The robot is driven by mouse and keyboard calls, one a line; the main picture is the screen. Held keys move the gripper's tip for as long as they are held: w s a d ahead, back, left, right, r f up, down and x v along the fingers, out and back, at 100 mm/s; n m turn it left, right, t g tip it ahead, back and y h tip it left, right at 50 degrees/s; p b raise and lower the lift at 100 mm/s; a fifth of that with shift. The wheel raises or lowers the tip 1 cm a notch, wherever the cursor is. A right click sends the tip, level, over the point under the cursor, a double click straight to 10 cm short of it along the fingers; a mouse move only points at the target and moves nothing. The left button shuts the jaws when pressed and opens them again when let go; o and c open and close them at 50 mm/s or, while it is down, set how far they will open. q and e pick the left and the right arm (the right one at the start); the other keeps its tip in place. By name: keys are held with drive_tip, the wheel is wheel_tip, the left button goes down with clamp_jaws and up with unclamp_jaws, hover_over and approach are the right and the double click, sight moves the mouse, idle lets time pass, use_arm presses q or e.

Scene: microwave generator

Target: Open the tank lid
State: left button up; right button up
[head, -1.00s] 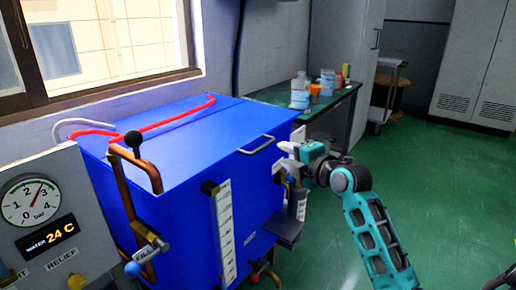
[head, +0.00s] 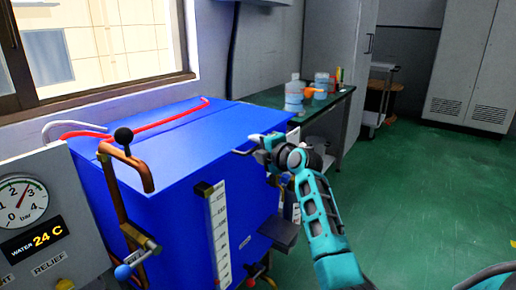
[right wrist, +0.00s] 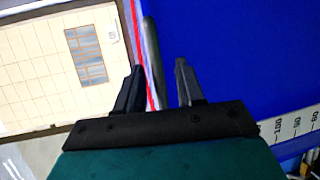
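The blue tank (head: 160,220) stands below the window with its flat blue lid (head: 170,150) lying closed on top. The lid's grey bar handle (head: 241,152) is at the front right edge, mostly hidden by my right gripper (head: 257,146). In the right wrist view the handle (right wrist: 151,50) runs between the two dark fingers of the right gripper (right wrist: 158,70). The fingers are apart, with a gap on the right side of the bar. I cannot tell whether the left finger touches it. My left gripper is not in view.
A copper pipe with a black knob (head: 124,136) rises at the tank's front left. A gauge panel (head: 35,215) stands at the left. Red tubing (head: 165,123) runs along the lid's back. A bench with bottles (head: 294,96) is behind. Green floor at right is clear.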

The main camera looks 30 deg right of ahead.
drive_tip(key=shift+c, duration=0.5)
clamp_jaws()
drive_tip(key=shift+r, duration=0.1)
